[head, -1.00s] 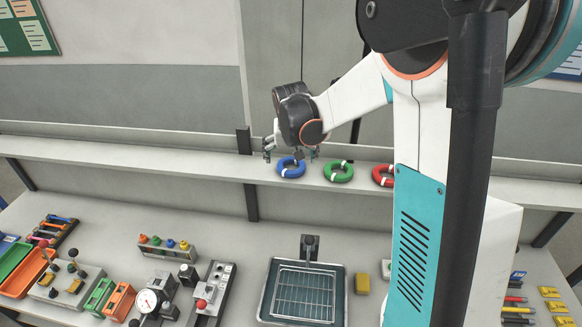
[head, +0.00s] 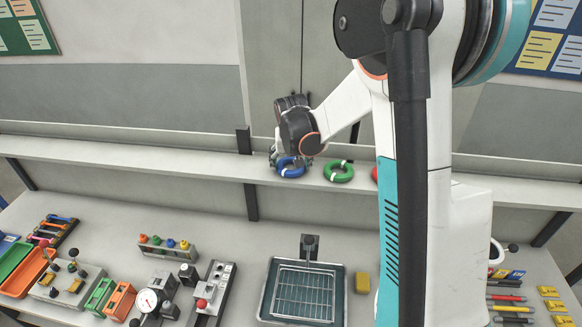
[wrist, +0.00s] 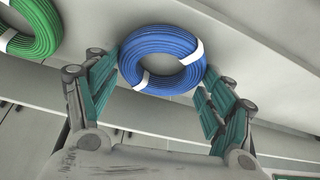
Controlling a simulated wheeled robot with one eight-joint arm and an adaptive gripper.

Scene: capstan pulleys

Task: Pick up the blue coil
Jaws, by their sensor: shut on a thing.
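The blue coil (head: 294,175) with white ties lies at the front of the raised shelf (head: 200,170). In the wrist view the blue coil (wrist: 165,85) sits between the tips of the teal-padded fingers. My gripper (head: 290,158) comes from behind and above in the head view and is shut on the coil's two sides. The gripper also shows in the wrist view (wrist: 158,75). The coil appears to be still at shelf level; any gap beneath it cannot be told. My wrist hides part of the fingers in the head view.
A green coil (head: 339,173) lies close to the right on the shelf. A red coil (head: 375,174) beyond it is mostly hidden by my arm. Below, the bench holds a wire-rack tray (head: 303,293), a dial gauge (head: 148,301) and orange bins (head: 25,272).

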